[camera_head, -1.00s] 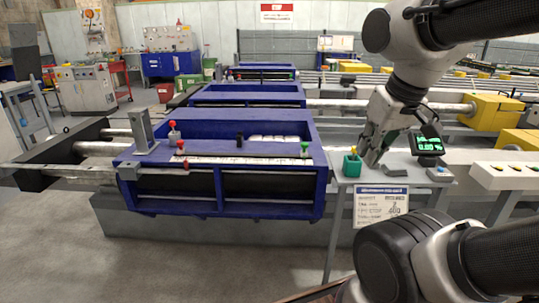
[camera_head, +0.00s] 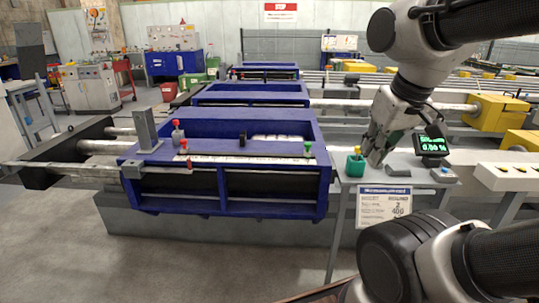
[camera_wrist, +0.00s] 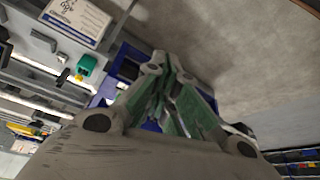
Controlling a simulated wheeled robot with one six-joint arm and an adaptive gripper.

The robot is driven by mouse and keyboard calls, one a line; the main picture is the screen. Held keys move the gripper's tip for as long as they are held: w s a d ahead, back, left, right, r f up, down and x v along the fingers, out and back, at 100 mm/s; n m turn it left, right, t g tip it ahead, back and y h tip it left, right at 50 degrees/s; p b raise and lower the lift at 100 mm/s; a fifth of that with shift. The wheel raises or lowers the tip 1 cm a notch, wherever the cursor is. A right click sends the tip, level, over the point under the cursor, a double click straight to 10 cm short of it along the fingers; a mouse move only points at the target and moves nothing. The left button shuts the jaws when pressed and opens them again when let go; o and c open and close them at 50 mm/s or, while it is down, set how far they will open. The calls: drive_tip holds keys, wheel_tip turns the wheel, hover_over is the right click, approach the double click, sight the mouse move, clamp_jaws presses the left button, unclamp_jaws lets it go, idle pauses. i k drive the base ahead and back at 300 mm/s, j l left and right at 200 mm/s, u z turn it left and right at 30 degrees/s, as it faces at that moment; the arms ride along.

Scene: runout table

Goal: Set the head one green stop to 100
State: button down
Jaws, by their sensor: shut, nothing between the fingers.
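The nearest blue head (camera_head: 225,205) stands left of centre in the head view, with a pale scale (camera_head: 230,158) along its top front edge. A green stop (camera_head: 308,148) is upright near the scale's right end. A red stop (camera_head: 184,147) stands near its left end. The scale's numbers are too small to read. My gripper (camera_head: 375,158) is at the small side table, right of the head and apart from the green stop. In the wrist view my gripper (camera_wrist: 172,75) has its fingers together and empty, with part of the blue head behind them.
The side table (camera_head: 425,172) holds a green cup (camera_head: 355,164) with a yellow-topped item, close to my gripper, and a display (camera_head: 432,145) reading about 0.00. A printed card (camera_head: 384,207) hangs in front. A black knob (camera_head: 242,139) stands between the stops. Open floor lies in front.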

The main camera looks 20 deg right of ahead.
sight(308, 153)
drive_tip(key=i+j+z, duration=0.15)
drive_tip(key=i, duration=0.8)
